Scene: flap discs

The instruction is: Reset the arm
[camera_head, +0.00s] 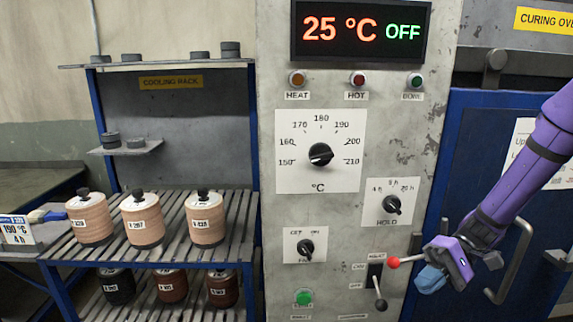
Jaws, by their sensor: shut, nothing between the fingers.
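My purple arm reaches in from the right, and my gripper (432,277) is at the lower right, in front of the gap between the grey control panel (345,225) and the blue oven door (470,150). Its jaws are shut and hold nothing that I can see. A red ball knob (393,262) on a thin rod sits just left of my gripper; whether they touch, I cannot tell. The display (360,32) reads 25 °C OFF. The temperature dial (320,154) points toward the left, near 150.
A black lever (380,300) and a green button (304,297) are low on the panel. A door handle (515,265) stands close to my wrist. At left, a cooling rack (150,262) carries several labelled disc stacks. The space before the upper panel is clear.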

